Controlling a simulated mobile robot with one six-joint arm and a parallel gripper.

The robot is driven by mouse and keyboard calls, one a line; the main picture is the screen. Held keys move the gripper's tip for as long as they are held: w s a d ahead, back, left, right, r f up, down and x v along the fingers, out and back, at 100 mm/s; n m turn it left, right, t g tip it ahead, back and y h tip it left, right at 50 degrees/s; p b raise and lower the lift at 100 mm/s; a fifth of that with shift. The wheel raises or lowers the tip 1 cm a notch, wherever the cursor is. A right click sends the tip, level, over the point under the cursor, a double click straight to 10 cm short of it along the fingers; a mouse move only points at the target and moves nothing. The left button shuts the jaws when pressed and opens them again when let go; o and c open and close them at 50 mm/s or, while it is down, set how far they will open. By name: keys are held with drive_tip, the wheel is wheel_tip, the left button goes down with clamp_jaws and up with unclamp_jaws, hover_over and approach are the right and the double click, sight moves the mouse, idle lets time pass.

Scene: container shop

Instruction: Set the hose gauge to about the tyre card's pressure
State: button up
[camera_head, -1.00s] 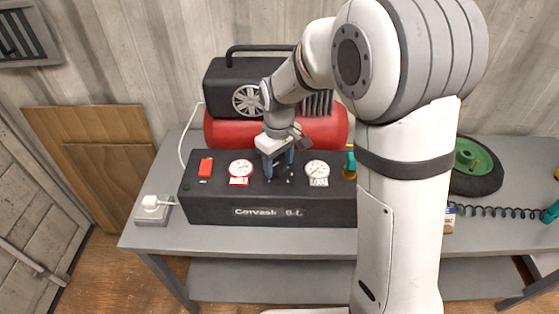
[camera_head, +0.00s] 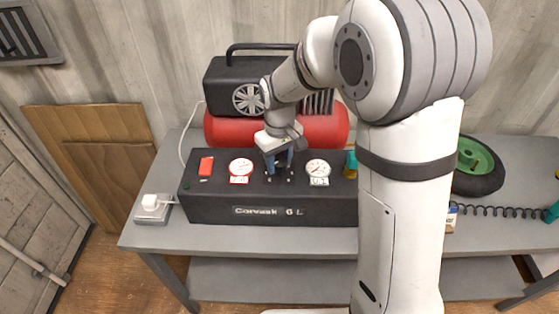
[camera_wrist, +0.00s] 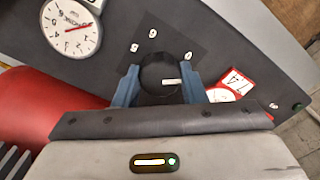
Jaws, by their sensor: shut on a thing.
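My gripper (camera_head: 279,168) is shut on a round black knob on top of the black compressor box (camera_head: 268,216). In the wrist view its blue fingers (camera_wrist: 160,88) stand on both sides of the knob (camera_wrist: 158,72), whose white mark points right. Printed numbers surround the knob. To its right in the head view is a white gauge with a white readout plate (camera_head: 318,169); this gauge shows in the wrist view (camera_wrist: 70,28) with a red needle. On the other side is a gauge with a red-edged plate (camera_head: 240,168), partly hidden in the wrist view. I cannot make out a tyre card.
A red tank (camera_head: 228,132) and black motor stand behind the box. A red switch (camera_head: 206,166) is at its left. A plug sits in a socket block (camera_head: 152,208). A tyre with green rim (camera_head: 480,172) and coiled hose (camera_head: 490,211) are at right. My arm hides part of the bench.

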drive_tip(key=m+b, duration=0.1)
drive_tip(key=m, duration=0.4)
drive_tip(key=shift+m, duration=0.3)
drive_tip(key=m+b, duration=0.1)
drive_tip(key=m, duration=0.9)
drive_tip(key=shift+m, duration=0.4)
drive_tip(key=shift+m+b, duration=0.4)
drive_tip(key=shift+m, duration=1.7)
drive_tip(key=o, duration=1)
